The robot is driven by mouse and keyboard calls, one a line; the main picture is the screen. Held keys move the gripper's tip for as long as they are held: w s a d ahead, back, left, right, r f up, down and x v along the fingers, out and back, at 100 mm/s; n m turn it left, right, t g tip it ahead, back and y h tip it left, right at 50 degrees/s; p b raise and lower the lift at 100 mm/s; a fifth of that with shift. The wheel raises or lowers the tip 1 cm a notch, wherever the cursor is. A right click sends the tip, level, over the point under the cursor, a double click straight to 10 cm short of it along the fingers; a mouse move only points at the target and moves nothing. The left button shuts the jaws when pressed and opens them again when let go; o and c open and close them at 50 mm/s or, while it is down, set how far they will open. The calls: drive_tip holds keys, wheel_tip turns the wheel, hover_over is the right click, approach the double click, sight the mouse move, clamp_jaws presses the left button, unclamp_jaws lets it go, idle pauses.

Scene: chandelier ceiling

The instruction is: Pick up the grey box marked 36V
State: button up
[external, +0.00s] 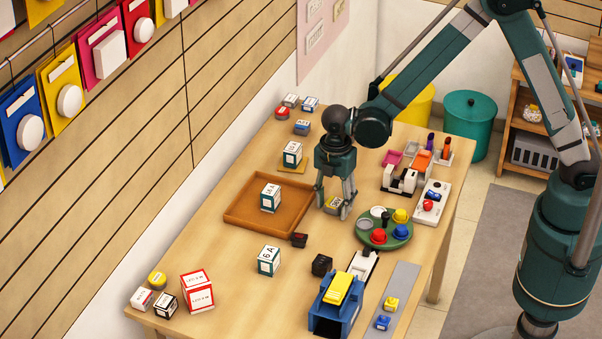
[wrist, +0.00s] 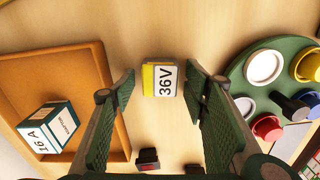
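The grey box marked 36V (wrist: 163,79) lies on the table in the wrist view, with a white label and a yellow side. It shows small in the external view (external: 333,205), partly hidden by my fingers. My gripper (wrist: 160,90) is open, with one finger on each side of the box and gaps between fingers and box. In the external view my gripper (external: 334,208) points down over the table between the brown tray and the green round tray.
The brown tray (external: 239,213) holds a white box marked 16 A (wrist: 43,127). The green round tray (external: 367,236) with coloured cups stands close on the right. A small black and red block (external: 299,240) lies nearby.

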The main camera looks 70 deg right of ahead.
sight(334, 202)
drive_tip(key=c, duration=0.9)
drive_tip(key=shift+r, duration=0.1)
drive_tip(key=shift+r+p, duration=0.7)
drive_tip(key=shift+r, duration=4.25)
